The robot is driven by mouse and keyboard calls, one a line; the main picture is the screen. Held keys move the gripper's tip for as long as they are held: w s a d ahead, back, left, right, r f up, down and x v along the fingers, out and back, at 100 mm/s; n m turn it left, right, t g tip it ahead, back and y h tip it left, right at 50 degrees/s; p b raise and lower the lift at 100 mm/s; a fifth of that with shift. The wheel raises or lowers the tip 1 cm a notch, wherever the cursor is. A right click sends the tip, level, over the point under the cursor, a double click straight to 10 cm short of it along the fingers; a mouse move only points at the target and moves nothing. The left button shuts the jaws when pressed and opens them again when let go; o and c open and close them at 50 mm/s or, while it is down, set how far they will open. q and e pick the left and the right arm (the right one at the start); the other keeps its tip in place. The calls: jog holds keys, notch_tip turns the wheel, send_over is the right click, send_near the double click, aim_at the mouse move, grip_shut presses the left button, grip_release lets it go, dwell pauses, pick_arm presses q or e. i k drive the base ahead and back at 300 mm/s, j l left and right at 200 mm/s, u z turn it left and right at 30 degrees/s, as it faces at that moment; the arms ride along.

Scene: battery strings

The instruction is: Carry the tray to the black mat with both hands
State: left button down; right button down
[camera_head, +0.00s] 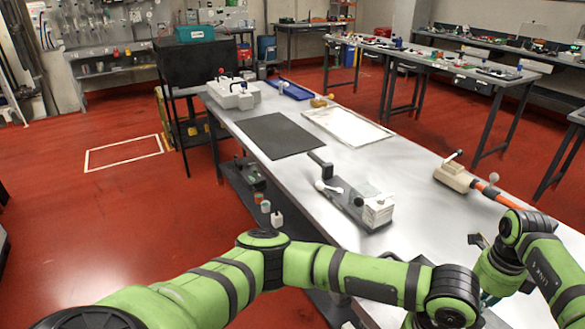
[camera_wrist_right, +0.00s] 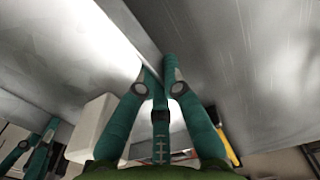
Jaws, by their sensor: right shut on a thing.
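The black mat (camera_head: 278,135) lies flat and bare on the long metal table. In the right wrist view, my right gripper (camera_wrist_right: 157,76) has its teal fingertips closed on the edge of a grey metal piece, which looks like the tray (camera_wrist_right: 135,28). Most of that piece is cut off by the picture. Teal fingers at the left of that view look like my left gripper (camera_wrist_right: 34,146); whether they are open or shut is unclear. In the head view both my grippers are hidden behind my arms, near the table's front end.
A black-based device with a white box (camera_head: 378,210) stands between my arms and the mat. A white-framed panel (camera_head: 346,127) lies right of the mat. A white box device (camera_head: 232,94) and blue tray (camera_head: 289,89) stand beyond it.

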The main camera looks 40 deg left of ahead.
aim_at(276, 133)
jog(key=u, duration=1.65)
jog(key=i+u, duration=0.15)
jog(key=u, duration=0.55)
jog(key=i+l, duration=0.25)
jog(key=i, duration=0.25)
jog(key=i+l, duration=0.25)
jog(key=i, duration=0.25)
jog(key=i+l, duration=0.25)
jog(key=i, duration=1.8)
jog(key=i+z, duration=0.35)
jog(key=i, duration=0.1)
